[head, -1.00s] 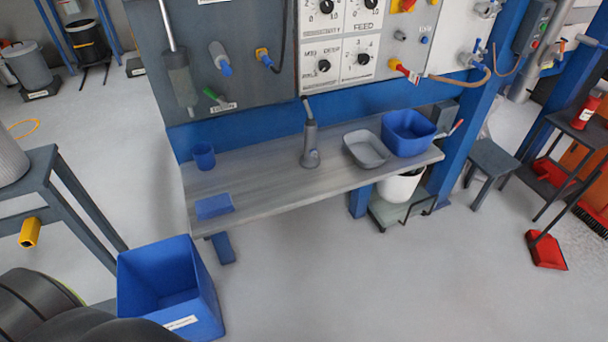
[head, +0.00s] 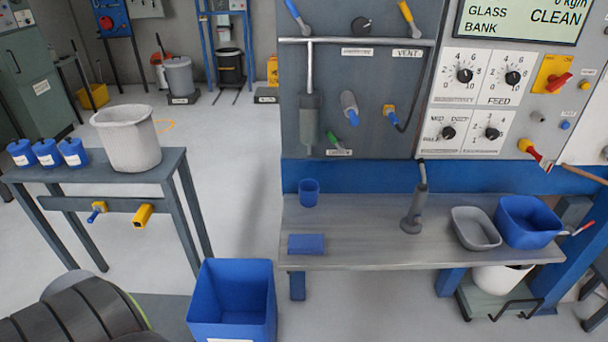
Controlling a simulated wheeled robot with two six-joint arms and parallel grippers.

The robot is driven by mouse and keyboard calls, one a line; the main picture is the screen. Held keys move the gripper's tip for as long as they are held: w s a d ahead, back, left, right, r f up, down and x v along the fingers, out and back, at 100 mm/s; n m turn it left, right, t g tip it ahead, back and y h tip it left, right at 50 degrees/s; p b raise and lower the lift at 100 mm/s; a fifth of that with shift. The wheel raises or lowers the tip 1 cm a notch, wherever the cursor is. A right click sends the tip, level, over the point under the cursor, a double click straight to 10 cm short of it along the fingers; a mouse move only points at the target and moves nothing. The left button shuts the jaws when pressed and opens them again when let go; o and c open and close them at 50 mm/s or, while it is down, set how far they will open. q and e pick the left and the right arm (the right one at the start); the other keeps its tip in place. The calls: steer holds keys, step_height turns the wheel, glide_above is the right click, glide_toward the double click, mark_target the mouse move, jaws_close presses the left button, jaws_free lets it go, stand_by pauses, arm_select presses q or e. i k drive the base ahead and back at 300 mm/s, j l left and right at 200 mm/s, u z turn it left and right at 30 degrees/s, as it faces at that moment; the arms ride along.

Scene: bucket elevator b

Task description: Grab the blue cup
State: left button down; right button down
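A small blue cup (head: 309,192) stands upright at the left back of the grey bench (head: 370,250), close to the blue rail behind it. Several other small blue cups with white labels, such as this one (head: 71,153), stand in a row on the dark side table (head: 174,165) at the left. Neither of my grippers is in the head view. A dark ribbed rounded shape fills the lower left corner.
A blue block (head: 306,244) lies at the bench's front left. A grey post tool (head: 415,208), grey tray (head: 475,228) and blue tub (head: 528,221) stand further right. A blue bin (head: 232,300) is on the floor. A grey bucket (head: 127,138) stands on the side table.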

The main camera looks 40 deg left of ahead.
mark_target(309, 189)
steer(key=u, duration=1.15)
steer(key=i+l, duration=0.15)
steer(key=l, duration=0.15)
steer(key=i+l, duration=0.1)
steer(key=l, duration=0.2)
steer(key=i+l+u, duration=0.1)
steer(key=l, duration=0.2)
steer(key=i, duration=0.05)
